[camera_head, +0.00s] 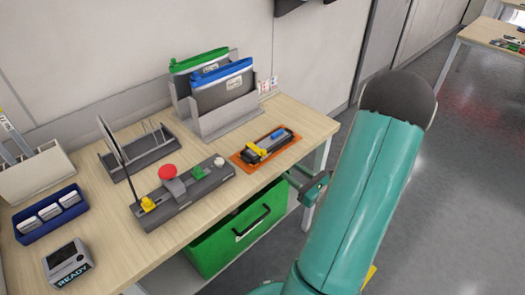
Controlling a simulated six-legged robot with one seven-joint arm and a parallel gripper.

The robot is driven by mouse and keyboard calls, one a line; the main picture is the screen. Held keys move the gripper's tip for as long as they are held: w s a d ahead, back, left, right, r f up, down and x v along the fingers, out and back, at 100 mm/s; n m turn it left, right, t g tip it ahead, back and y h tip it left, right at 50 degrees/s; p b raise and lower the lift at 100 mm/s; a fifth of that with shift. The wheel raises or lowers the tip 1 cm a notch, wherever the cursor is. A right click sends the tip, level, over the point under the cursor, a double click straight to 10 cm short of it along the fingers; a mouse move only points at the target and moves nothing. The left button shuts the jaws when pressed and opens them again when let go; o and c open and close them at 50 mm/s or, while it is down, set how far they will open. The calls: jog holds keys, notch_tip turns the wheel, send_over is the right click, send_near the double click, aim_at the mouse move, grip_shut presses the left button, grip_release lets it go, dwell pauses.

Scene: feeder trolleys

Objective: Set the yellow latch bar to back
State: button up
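A yellow bar (257,151), which looks like the latch bar, sits at the left end of a dark device on an orange base (245,161) near the table's front right. A blue piece (278,133) is farther right on the same device. The bar's exact setting is too small to tell. My teal arm fills the right side. A dark grey-green part, seemingly my gripper (312,188), shows left of the arm, beside the table's front right edge and apart from the bar. Its fingers are too unclear to tell open from shut.
A grey control box (188,198) with a red button (168,172) and a yellow knob (147,204) stands left of the device. File holders (229,118) with green and blue pouches stand behind. A green drawer (215,248) is below the tabletop. Open floor lies right.

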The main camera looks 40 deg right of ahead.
aim_at(265, 153)
jog(key=w, duration=1.4)
jog(key=shift+a, duration=0.3)
grip_shut()
